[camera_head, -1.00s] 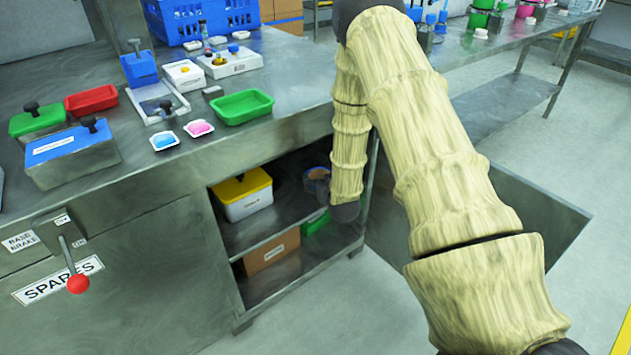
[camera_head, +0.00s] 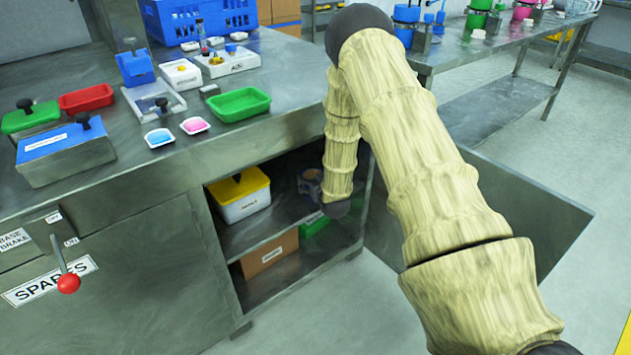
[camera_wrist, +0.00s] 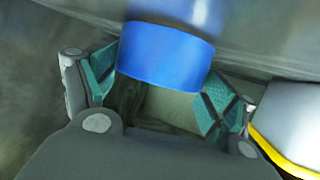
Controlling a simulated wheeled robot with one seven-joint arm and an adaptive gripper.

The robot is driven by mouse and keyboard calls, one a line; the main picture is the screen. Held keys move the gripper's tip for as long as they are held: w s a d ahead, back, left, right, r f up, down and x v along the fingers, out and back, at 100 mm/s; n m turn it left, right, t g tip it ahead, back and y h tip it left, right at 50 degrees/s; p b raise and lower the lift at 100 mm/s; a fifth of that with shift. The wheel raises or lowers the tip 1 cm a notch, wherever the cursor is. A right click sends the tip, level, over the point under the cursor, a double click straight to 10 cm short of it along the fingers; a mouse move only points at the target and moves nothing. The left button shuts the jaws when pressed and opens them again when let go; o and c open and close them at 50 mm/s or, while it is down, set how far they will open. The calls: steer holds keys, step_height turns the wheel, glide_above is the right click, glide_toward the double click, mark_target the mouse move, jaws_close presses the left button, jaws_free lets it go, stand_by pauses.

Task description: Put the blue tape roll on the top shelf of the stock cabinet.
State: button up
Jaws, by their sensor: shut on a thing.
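The blue tape roll (camera_wrist: 165,55) is between the teal finger pads of my gripper (camera_wrist: 160,92) in the wrist view. My gripper is shut on it, with the roll's curved outer side toward the wrist camera. The stock cabinet (camera_head: 215,255) is the open compartment under the workbench in the head view. Its top shelf (camera_head: 262,226) holds a white box with a yellow lid (camera_head: 240,200) at the left. The end of my arm reaches into the cabinet's right part, at about top-shelf height. My forearm hides much of the gripper there, and I cannot tell whether the roll touches the shelf.
A cardboard box (camera_head: 270,254) and a green bin (camera_head: 313,223) sit lower in the cabinet. An open door panel (camera_head: 480,225) stands to the right. In the wrist view, a pale object with a yellow edge (camera_wrist: 285,128) is close beside the right finger.

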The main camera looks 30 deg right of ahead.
steer(key=shift+f, duration=0.15)
steer(key=o, duration=1)
steer(key=shift+o, duration=0.2)
